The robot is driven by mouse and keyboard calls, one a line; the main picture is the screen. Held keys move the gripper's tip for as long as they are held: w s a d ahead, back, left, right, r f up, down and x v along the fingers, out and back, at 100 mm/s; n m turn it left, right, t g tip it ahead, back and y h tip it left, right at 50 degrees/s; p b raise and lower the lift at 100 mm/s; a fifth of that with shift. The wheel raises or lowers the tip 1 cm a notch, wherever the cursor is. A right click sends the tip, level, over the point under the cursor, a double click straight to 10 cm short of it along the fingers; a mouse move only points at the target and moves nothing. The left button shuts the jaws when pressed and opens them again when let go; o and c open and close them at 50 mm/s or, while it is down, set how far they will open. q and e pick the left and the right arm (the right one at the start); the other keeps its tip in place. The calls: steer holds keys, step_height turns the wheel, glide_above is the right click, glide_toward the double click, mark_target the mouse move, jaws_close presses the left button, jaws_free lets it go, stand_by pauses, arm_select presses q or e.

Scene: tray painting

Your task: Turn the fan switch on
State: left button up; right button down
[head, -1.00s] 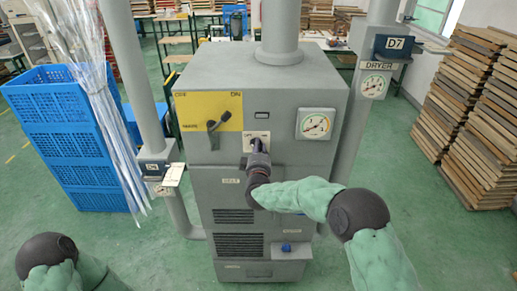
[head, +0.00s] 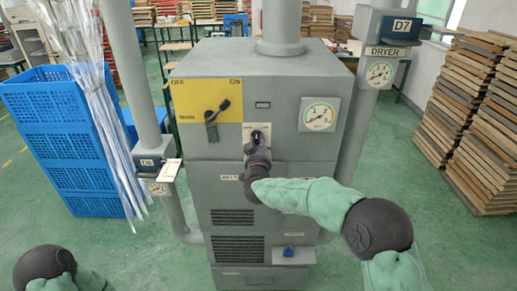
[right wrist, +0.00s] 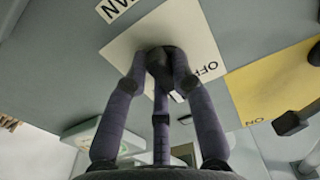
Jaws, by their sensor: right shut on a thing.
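The grey cabinet (head: 245,170) stands in front of me. The fan switch is a dark knob (right wrist: 158,60) on a white plate (right wrist: 205,35) marked OFF, with a FAN label (right wrist: 120,5) beside it in the right wrist view. My right gripper (right wrist: 160,72) has its purple-grey fingers closed around the knob. In the head view my right gripper (head: 258,145) reaches the small plate on the cabinet front and mostly hides the switch. The knob's exact turn angle is hard to tell. My left gripper is not in view; only part of that arm shows at bottom left.
A yellow panel (head: 185,95) with a black main lever (head: 213,120) is up and left of the switch. A gauge (head: 319,114) sits to its right. Pipes flank the cabinet. Blue crates (head: 60,130) stand left and stacked boards (head: 480,150) right.

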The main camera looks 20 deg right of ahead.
steer(key=m+b, duration=0.1)
steer(key=m, duration=0.1)
steer(key=m+b, duration=0.1)
steer(key=b, duration=0.1)
steer(key=m+b, duration=0.1)
steer(key=m, duration=0.1)
steer(key=shift+a+f+m, duration=0.2)
steer(key=shift+f+m, duration=0.1)
steer(key=shift+w+a+r+m+b, duration=0.1)
steer(key=shift+a+m+b, duration=0.05)
steer(key=shift+m+b, duration=1.3)
steer(key=shift+m, duration=0.25)
steer(key=c, duration=1)
jaws_free()
steer(key=shift+r, duration=0.1)
steer(key=shift+c, duration=0.2)
steer(key=v, duration=1.2)
